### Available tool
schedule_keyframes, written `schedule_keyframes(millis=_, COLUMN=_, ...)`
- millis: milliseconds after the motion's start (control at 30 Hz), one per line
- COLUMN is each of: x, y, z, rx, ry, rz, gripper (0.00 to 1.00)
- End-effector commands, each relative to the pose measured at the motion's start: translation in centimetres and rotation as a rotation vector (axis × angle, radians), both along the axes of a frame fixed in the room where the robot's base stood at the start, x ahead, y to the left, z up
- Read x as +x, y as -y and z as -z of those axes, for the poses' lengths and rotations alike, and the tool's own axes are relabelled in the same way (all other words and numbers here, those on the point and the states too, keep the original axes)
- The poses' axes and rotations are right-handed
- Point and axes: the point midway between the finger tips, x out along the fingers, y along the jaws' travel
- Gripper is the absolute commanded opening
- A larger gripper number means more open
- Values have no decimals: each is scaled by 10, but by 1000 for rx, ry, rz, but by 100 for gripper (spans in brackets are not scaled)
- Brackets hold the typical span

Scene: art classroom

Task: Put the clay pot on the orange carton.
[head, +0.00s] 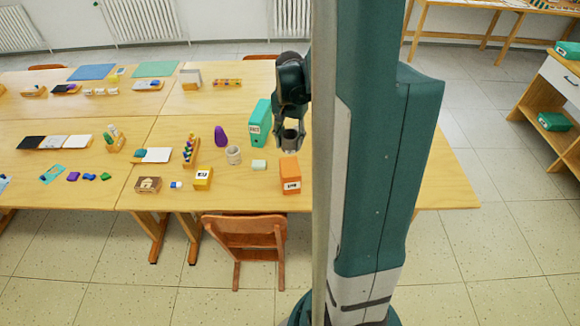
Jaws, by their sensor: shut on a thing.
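The orange carton (290,177) stands upright on the wooden table, close to its front edge, with a white label on its front. My gripper (289,143) points down above the table, just behind and above the carton in the picture. It is shut on a small grey-brown round pot (290,134), which I take to be the clay pot. The fingers cover its sides, and its base is hard to make out. The pot appears held up, apart from the carton.
A green binder box (260,121) stands left of my gripper. A wooden chair (245,237) is at the table's front.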

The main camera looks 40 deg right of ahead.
Motion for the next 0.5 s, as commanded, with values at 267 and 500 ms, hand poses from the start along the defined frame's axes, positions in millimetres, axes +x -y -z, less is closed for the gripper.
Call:
schedule_keyframes(millis=267, x=1, y=0, z=8, rx=0, ry=0, rz=0, gripper=22)
schedule_keyframes(millis=500, x=1, y=0, z=35, rx=0, ry=0, rz=0, gripper=22)
